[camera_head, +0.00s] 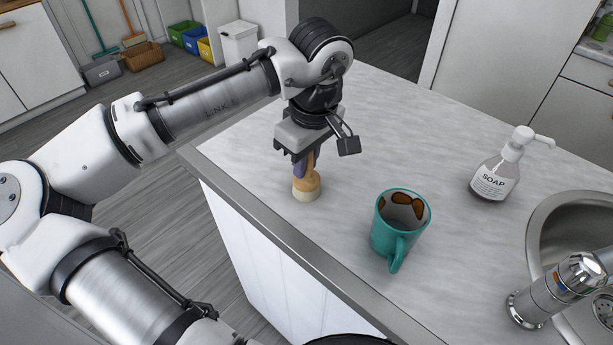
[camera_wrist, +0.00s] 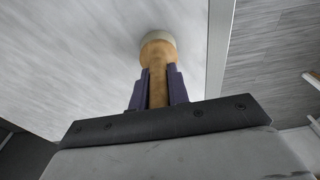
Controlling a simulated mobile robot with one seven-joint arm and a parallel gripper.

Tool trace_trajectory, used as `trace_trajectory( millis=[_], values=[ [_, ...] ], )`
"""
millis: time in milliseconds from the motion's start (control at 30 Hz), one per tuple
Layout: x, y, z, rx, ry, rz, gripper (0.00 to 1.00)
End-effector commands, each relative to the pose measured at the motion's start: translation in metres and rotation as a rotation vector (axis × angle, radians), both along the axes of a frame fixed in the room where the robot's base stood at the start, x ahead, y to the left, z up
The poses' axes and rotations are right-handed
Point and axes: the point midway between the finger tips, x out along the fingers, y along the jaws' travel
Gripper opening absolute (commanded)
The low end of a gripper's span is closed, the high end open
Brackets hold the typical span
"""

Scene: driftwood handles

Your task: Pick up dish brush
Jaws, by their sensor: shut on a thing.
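The dish brush (camera_head: 307,186) has a wooden handle and a round wooden head with pale bristles at the bottom. It is upright at the left part of the counter, bristles down. My gripper (camera_head: 304,163) points down from above and is shut on the brush's handle. In the wrist view the handle (camera_wrist: 158,88) runs between the two purple fingers of my gripper (camera_wrist: 158,90), with the round head beyond them. I cannot tell whether the bristles touch the counter. The upper handle is hidden by the gripper.
A teal mug (camera_head: 390,236) with brown stains inside stands right of the brush on the grey counter (camera_head: 345,220). A soap bottle (camera_head: 495,175), a sink (camera_head: 560,215) and a tap (camera_head: 555,290) are at the right. The counter's front edge runs close by the brush.

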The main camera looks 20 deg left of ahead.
Motion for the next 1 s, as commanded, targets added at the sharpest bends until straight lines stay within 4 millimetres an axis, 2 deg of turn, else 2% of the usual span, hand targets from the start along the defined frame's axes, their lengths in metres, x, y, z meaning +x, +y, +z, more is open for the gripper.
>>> trace_trajectory(
  millis=[267, 467, 667, 1000],
  values=[
    [0.000, 0.000, 0.004, 0.000, -0.001, 0.000, 0.00],
    [0.000, 0.000, 0.020, -0.002, -0.002, 0.000, 0.00],
    [0.000, 0.000, 0.053, -0.001, -0.001, 0.000, 0.00],
    [0.001, 0.000, 0.129, 0.000, -0.005, 0.001, 0.00]
  ],
)
